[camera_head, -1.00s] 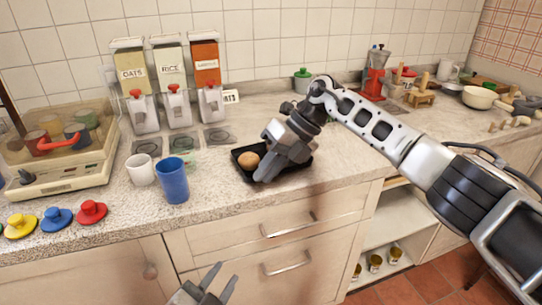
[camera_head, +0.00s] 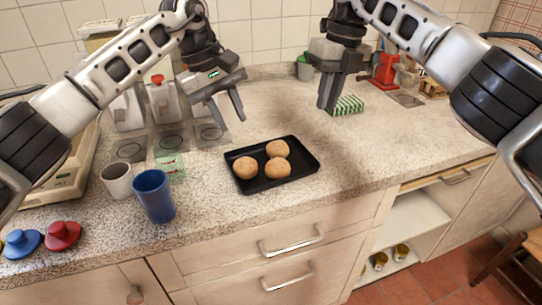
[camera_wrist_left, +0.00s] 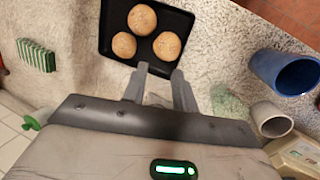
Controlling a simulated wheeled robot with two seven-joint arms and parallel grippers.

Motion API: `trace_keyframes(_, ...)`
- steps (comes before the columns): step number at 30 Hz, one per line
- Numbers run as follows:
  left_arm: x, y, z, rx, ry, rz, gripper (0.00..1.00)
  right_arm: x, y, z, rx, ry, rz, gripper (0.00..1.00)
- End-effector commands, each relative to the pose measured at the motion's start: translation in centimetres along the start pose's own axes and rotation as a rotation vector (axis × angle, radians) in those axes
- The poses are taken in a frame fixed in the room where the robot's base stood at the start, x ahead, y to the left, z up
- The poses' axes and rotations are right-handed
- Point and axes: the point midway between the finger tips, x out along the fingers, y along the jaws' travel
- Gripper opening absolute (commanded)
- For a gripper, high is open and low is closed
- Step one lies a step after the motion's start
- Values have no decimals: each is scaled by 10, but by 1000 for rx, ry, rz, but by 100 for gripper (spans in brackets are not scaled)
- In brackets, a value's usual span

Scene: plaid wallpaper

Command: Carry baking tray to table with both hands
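The black baking tray (camera_head: 301,152) lies flat on the speckled counter with three round brown buns on it. In the left wrist view the tray (camera_wrist_left: 107,40) is just beyond the fingertips. My left gripper (camera_head: 228,115) is open and empty, above the counter behind and left of the tray. It also shows in the left wrist view (camera_wrist_left: 160,85) with its fingers apart. My right gripper (camera_head: 327,92) is above the counter behind and right of the tray, not touching it. Its fingers overlap in the view, so its opening is unclear.
A blue cup (camera_head: 154,196) and a white cup (camera_head: 118,180) stand left of the tray, with a faint green glass (camera_head: 170,167) beside them. A green striped sponge (camera_head: 347,105) lies near my right gripper. The counter right of the tray is clear.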

Motion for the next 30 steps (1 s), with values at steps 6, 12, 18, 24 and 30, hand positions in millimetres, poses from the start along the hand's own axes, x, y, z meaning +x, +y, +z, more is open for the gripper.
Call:
trace_keyframes(6, -47, -22, -24, 57, 121, -143, 28, -9, -6, -3, 13, 7, -26, 14)
trace_keyframes(12, -48, -23, -24, 58, 122, -147, 28, -9, -6, -3, 14, 8, -26, 14)
trace_keyframes(18, -42, -23, -24, 58, 120, -146, 28, -3, -6, -3, 13, 9, -26, 14)
trace_keyframes(24, -14, -27, -27, 57, 117, -146, 28, 26, -7, -4, 13, 11, -25, 14)
trace_keyframes(30, 26, -32, -32, 57, 116, -145, 28, 65, -8, -4, 14, 10, -25, 14)
